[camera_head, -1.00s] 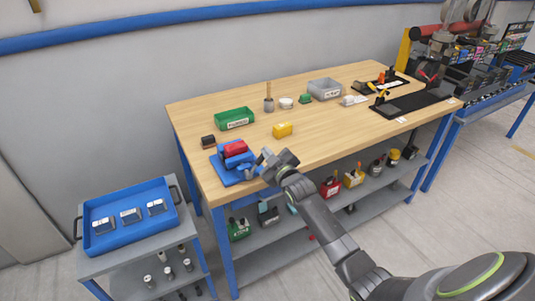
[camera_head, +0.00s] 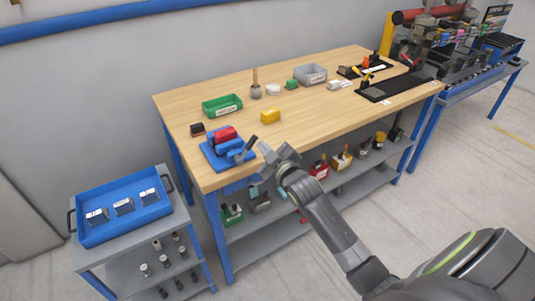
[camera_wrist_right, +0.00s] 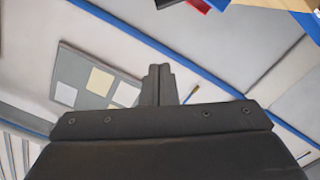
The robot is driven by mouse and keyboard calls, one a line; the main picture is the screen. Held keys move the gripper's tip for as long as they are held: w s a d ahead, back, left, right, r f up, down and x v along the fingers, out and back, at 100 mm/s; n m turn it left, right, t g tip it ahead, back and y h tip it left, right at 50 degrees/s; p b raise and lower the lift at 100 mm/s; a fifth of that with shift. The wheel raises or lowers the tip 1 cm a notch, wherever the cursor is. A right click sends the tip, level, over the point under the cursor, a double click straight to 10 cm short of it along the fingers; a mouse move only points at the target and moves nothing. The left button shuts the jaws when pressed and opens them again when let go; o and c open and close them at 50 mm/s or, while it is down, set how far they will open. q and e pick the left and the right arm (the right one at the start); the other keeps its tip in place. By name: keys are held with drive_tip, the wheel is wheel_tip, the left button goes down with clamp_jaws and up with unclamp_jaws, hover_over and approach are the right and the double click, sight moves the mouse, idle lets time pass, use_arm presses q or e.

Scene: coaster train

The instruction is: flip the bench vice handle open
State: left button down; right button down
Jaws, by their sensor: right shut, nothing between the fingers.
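The bench vice (camera_head: 222,148) is blue with a red block (camera_head: 224,134) in its jaws, on the near left corner of the workbench. Its dark handle (camera_head: 247,147) stands up at a slant from the vice's right side. My right gripper (camera_head: 263,147) is shut and empty, just right of the handle; I cannot tell whether they touch. In the right wrist view the shut fingers (camera_wrist_right: 158,80) point up, and a red and blue part of the vice (camera_wrist_right: 200,4) shows at the top edge. My left gripper is not in view.
A blue tray (camera_head: 105,229) sits on a cart at the left. The bench middle is clear.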

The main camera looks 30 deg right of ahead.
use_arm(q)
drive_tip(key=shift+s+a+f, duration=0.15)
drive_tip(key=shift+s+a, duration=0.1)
use_arm(e)
drive_tip(key=shift+s, duration=0.8)
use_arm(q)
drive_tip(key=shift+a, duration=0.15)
